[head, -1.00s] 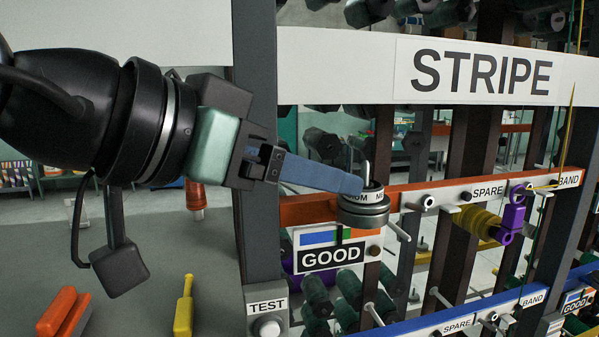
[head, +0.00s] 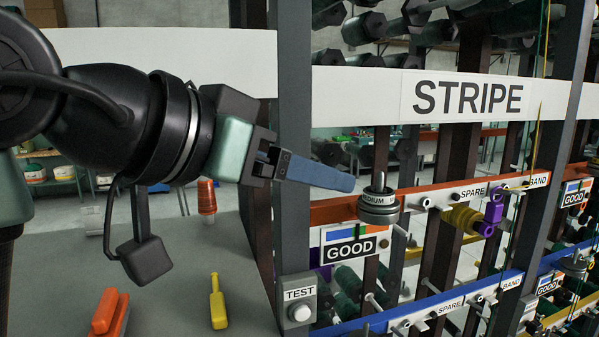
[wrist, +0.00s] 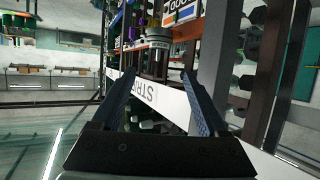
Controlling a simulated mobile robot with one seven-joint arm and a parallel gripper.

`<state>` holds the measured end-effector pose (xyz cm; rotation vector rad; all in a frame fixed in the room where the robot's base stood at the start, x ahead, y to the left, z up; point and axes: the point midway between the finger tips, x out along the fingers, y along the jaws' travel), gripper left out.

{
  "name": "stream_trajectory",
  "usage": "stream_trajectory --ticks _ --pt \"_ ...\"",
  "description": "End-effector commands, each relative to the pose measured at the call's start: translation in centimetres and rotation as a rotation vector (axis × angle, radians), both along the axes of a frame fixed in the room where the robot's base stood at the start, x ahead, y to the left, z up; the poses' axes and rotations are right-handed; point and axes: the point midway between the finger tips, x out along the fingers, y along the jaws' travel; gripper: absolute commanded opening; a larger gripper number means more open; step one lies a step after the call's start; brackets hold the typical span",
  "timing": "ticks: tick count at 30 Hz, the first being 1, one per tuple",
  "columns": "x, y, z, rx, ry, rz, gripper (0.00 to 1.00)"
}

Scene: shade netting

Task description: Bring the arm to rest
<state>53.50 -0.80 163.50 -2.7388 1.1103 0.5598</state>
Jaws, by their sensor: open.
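My gripper (head: 340,182) reaches in from the left in the head view, its blue-grey fingers pointing right. In the wrist view my gripper (wrist: 158,76) shows two fingers spread wide, with nothing between them. In the head view the fingertips end just left of a round grey metal weight (head: 378,207) marked "MEDIUM", with a thin post through it, in front of the orange rail (head: 335,211). A small gap shows between them in the picture. My black arm (head: 110,110) stretches across the upper left.
A grey upright (head: 292,150) stands behind my fingers. The white "STRIPE" board (head: 468,97), a "GOOD" sign (head: 349,249) and a "TEST" button (head: 299,312) are on the frame. A grey surface at lower left holds a yellow tool (head: 217,305) and an orange block (head: 108,315).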

Motion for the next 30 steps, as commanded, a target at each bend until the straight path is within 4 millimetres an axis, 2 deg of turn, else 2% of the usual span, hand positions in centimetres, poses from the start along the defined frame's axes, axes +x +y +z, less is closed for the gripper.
stream_trajectory --ticks 5,8,11,14,18,24,27,30 --pt "1.2 -1.7 -0.4 -0.069 -0.110 0.043 0.77" --pt "2.3 -3.1 -0.1 -0.166 -0.268 0.120 0.77" --pt "2.2 -3.7 0.6 -0.271 -0.451 0.221 0.77" --pt "0.9 -3.3 1.1 -0.361 -0.630 0.333 0.77" --pt "-2.8 -1.7 1.3 -0.440 -0.863 0.489 0.77" --pt "-7.9 0.1 1.2 -0.461 -1.087 0.636 0.77" --pt "-9.1 0.5 1.3 -0.457 -1.137 0.667 0.77" --pt "-9.5 0.6 1.4 -0.455 -1.153 0.676 0.77"
